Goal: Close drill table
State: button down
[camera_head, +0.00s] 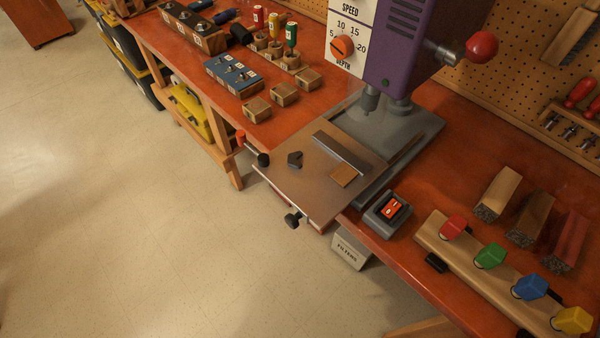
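The drill table (318,192) is a flat grey-brown plate under the purple drill press (405,40). It sticks out past the front edge of the orange workbench, over the floor. The grey base (415,133) of the press is bare beside the plate. My gripper is not in this view.
A red switch box (388,213) stands on the bench right of the plate. A rack with coloured blocks (480,262) lies further right. Wooden blocks and a blue tray (233,75) stand to the left. The floor (130,200) in front is clear.

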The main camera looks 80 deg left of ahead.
aim_at(336, 169)
jog(key=k+j+u, duration=0.1)
jog(key=u, duration=0.35)
jog(key=k+j+u, duration=0.1)
jog(key=j+u, duration=0.5)
jog(key=u, duration=0.3)
jog(key=j+u, duration=0.15)
jog(key=u, duration=0.55)
jog(key=k+j+z, duration=0.3)
jog(key=j, duration=0.2)
jog(key=k+j+z, duration=0.3)
jog(key=j, duration=0.15)
jog(key=k+j+z, duration=0.3)
jog(key=i+j, duration=0.05)
jog(key=j, duration=0.05)
